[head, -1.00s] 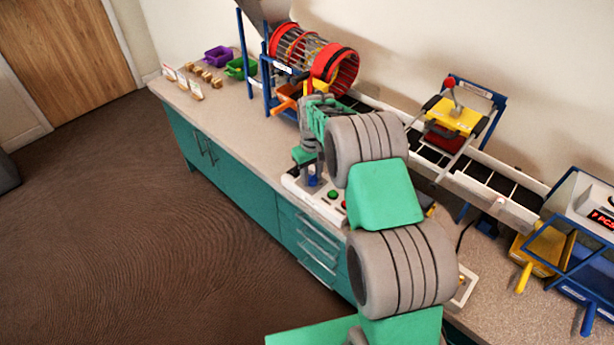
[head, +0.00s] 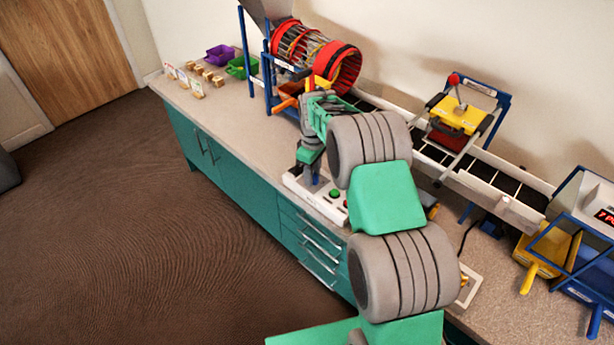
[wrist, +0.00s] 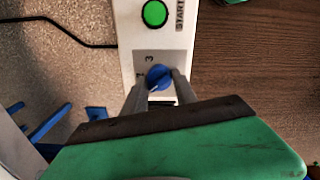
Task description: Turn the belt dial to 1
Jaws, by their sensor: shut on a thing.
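The belt dial is a blue round knob (wrist: 158,77) on a grey plate of the white control panel, seen in the wrist view. My gripper (wrist: 160,84) is shut on the dial, one finger on each side. A "3" and part of another mark show on the plate near the dial; the rest of the scale is hidden by my gripper. A green button (wrist: 154,13) labelled START sits farther along the panel. In the head view my gripper (head: 312,181) points down at the white panel (head: 325,205), and the dial is hidden there.
A conveyor belt (head: 497,178) runs along the back, with a red drum sieve (head: 344,68) at its left and a yellow press (head: 456,115) over it. Green and purple bins (head: 219,54) stand at the far left. The front-left counter is clear.

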